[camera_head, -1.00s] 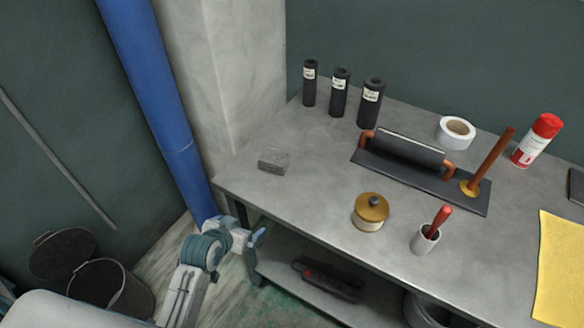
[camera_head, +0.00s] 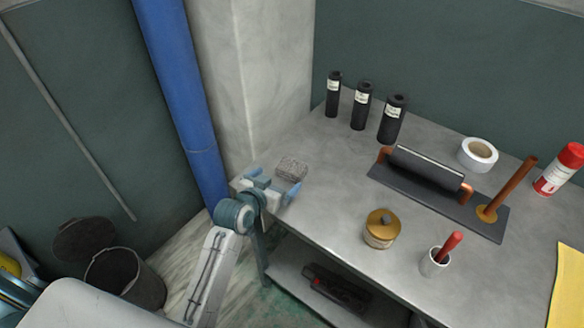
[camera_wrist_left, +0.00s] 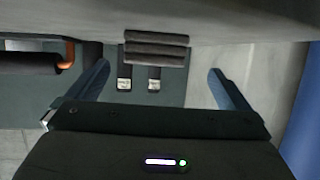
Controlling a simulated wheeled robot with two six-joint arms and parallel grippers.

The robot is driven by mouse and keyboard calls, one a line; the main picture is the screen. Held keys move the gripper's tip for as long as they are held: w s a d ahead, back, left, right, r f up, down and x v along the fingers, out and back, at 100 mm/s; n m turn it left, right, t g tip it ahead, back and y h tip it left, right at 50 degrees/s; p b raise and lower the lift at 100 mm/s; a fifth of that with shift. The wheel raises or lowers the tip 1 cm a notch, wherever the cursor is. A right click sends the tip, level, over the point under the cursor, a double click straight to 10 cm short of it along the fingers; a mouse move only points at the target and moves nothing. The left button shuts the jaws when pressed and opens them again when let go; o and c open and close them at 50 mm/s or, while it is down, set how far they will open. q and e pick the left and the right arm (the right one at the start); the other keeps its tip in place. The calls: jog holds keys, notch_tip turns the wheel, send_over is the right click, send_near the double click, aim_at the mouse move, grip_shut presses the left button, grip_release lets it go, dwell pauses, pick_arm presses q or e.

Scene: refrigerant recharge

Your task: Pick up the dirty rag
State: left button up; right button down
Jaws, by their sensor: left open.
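The dirty rag (camera_head: 291,168) is a small grey folded pad. It lies near the left end of the grey metal workbench (camera_head: 336,190). In the left wrist view the rag (camera_wrist_left: 156,48) shows as stacked dark grey folds, in line with the space between the fingers. My left gripper (camera_head: 277,183) is open and empty at the bench's left edge, with its fingers pointing toward the rag. The fingers (camera_wrist_left: 159,73) stand wide apart in the wrist view, and I see no contact with the rag. My right gripper is not in view.
Several black labelled tubes, one being this nearest tube (camera_head: 391,119), stand behind the rag. A brass-lidded jar (camera_head: 381,229) and a cup (camera_head: 435,262) stand to the right. A blue pipe (camera_head: 180,95) and a pale wall column (camera_head: 272,75) rise beside the bench.

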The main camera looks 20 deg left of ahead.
aim_at(286, 173)
pick_arm(q)
jog(key=shift+w+d, duration=0.1)
jog(key=shift+w, duration=0.2)
jog(key=shift+w+d+p, duration=0.15)
jog(key=shift+w+p, duration=0.1)
jog(key=shift+p, duration=0.05)
jog(key=p+x, duration=0.1)
jog(key=x, duration=0.3)
jog(key=shift+w+d+r, duration=0.1)
jog(key=shift+d, duration=0.05)
jog(key=shift+w, duration=0.15)
jog(key=c, duration=1.1)
jog(key=shift+o, duration=0.2)
